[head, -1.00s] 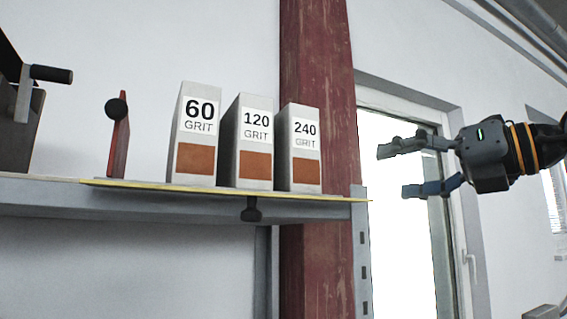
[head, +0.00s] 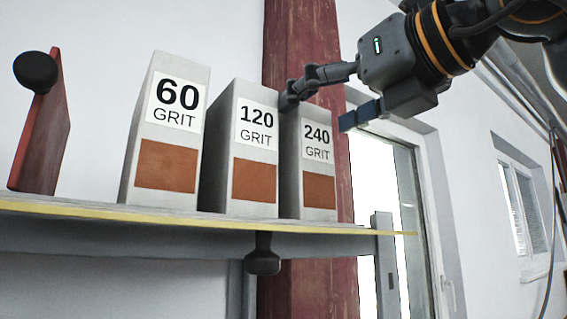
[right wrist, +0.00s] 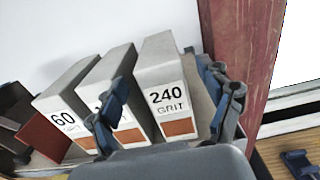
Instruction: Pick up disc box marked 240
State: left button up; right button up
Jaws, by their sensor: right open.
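The disc box marked 240 (head: 318,168) is grey with a white label and a brown-orange patch. It stands upright at the right end of the row on the shelf. My right gripper (head: 318,105) is open at its upper part, one finger at its left top edge and the other to its right. In the right wrist view the 240 box (right wrist: 165,90) lies between the two open fingers (right wrist: 168,112). Whether a finger touches it I cannot tell. My left gripper is not in view.
The 120 box (head: 255,150) stands close to the left of the 240 box, and the 60 box (head: 168,135) is further left. A red plate with a black knob (head: 40,130) stands at far left. The yellow-edged shelf (head: 100,210) ends just right of the boxes.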

aim_at(287, 135)
jog(key=x, duration=0.2)
jog(key=shift+w+a+f, duration=0.1)
jog(key=shift+w+a, duration=0.1)
jog(key=shift+p+x, duration=0.8)
jog(key=shift+p, duration=0.2)
jog(key=p+x, duration=0.1)
jog(key=x, duration=0.2)
jog(key=shift+w+a+f, duration=0.1)
jog(key=shift+w+a, duration=0.05)
jog(key=shift+w, duration=0.1)
jog(key=shift+s, duration=0.2)
jog(key=c, duration=1)
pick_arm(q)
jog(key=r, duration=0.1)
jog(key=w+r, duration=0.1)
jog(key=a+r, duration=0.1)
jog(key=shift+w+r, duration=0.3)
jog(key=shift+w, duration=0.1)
pick_arm(e)
grip_shut()
